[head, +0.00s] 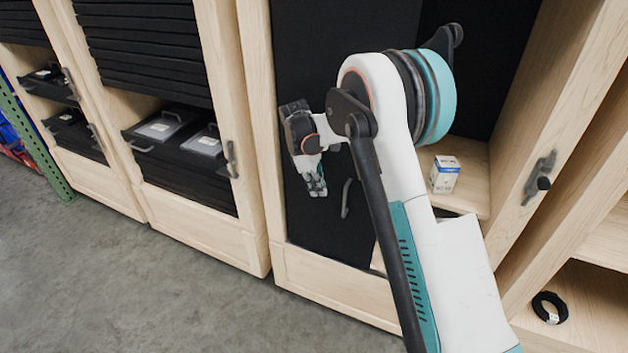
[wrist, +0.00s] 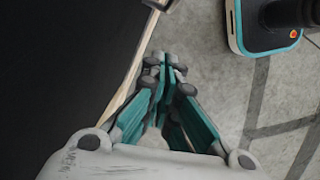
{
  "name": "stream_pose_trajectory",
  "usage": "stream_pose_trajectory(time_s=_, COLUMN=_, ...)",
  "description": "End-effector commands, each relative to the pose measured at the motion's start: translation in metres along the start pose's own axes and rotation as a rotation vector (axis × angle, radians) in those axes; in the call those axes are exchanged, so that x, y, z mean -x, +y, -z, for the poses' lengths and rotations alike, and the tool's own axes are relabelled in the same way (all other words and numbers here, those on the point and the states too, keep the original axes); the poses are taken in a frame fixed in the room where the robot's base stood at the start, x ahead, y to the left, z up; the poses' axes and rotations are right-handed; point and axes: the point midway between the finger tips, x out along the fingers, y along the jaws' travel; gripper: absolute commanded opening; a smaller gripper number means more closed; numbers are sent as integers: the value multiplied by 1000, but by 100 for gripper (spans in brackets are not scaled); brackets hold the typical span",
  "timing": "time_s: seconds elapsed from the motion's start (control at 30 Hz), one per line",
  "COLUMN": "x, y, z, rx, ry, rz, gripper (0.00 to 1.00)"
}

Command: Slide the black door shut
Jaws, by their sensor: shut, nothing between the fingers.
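The black door (head: 325,80) is a tall dark panel covering the left part of the cabinet opening. Its grey bar handle (head: 346,198) is low on the panel, just right of my gripper. The right part of the opening is uncovered and shows a wooden shelf. My gripper (head: 317,186) is shut and empty, pointing down in front of the door. In the wrist view the fingertips (wrist: 166,66) are together beside the dark door surface (wrist: 60,60), with floor behind them. I cannot tell whether they touch the door. My arm hides part of the door and opening.
A small white and blue box (head: 445,175) stands on the shelf inside the opening. A dark latch (head: 540,180) sticks out from the right cabinet post. A black ring (head: 549,307) lies on a lower shelf at right. Grey floor (head: 190,300) in front is clear.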

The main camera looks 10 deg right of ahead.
Motion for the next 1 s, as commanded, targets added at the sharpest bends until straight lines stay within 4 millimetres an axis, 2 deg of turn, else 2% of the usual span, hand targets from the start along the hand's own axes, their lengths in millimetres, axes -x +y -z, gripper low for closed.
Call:
stream_pose_trajectory(time_s=0.03, x=-13, y=0, z=0, rx=-1, ry=0, rz=0, gripper=0)
stream_pose_trajectory(time_s=0.1, x=-26, y=0, z=0, rx=-1, ry=0, rz=0, gripper=0)
stream_pose_trajectory(time_s=0.2, x=-26, y=0, z=-18, rx=-2, ry=0, rz=0, gripper=0)
stream_pose_trajectory(time_s=0.4, x=-28, y=0, z=-35, rx=0, ry=0, rz=0, gripper=0)
stream_pose_trajectory(time_s=0.87, x=-28, y=0, z=-40, rx=0, ry=0, rz=0, gripper=0)
stream_pose_trajectory(time_s=1.0, x=-30, y=-2, z=-48, rx=-2, ry=0, rz=0, gripper=0)
